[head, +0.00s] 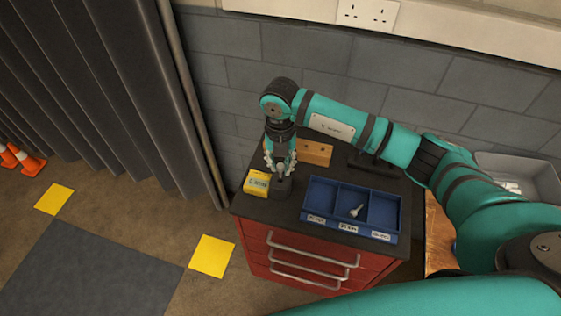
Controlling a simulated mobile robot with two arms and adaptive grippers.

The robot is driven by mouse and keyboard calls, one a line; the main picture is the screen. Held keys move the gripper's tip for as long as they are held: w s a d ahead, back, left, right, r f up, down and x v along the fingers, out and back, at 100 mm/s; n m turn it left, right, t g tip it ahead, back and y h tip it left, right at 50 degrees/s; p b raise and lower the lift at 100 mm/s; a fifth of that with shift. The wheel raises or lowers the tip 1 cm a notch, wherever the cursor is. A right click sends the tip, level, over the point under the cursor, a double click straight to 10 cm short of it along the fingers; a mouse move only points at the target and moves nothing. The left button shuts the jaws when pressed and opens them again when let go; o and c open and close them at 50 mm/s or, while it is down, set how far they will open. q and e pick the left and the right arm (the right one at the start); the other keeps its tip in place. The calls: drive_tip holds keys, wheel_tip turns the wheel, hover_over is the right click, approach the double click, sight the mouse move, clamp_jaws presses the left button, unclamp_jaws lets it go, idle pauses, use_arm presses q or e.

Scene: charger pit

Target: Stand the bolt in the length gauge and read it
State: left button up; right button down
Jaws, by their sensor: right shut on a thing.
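My right gripper (281,168) points down over a small dark block (282,188) on the cabinet's dark top. The block looks like the length gauge, but its markings are too small to read. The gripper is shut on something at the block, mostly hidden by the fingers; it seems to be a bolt. I cannot tell how far it is inside the block. Another pale bolt (356,211) lies in the middle compartment of the blue tray (310,213), right of the gripper. My left gripper is not in view.
A yellow box (257,183) stands close left of the block. A wooden block with holes (314,152) stands behind. The red drawer cabinet (283,262) carries these. A grey bin (535,176) is at the far right. The tray's outer compartments look empty.

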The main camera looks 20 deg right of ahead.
sight(280, 165)
drive_tip(key=shift+f+b, duration=1.05)
drive_tip(key=shift+f, duration=0.35)
drive_tip(key=shift+f+b, duration=1.05)
drive_tip(key=shift+f, duration=0.3)
drive_tip(key=c, duration=1.1)
unclamp_jaws()
drive_tip(key=shift+r, duration=0.15)
wheel_tip(280, 165, up, 12)
drive_tip(key=shift+f, duration=0.1)
idle(0.5)
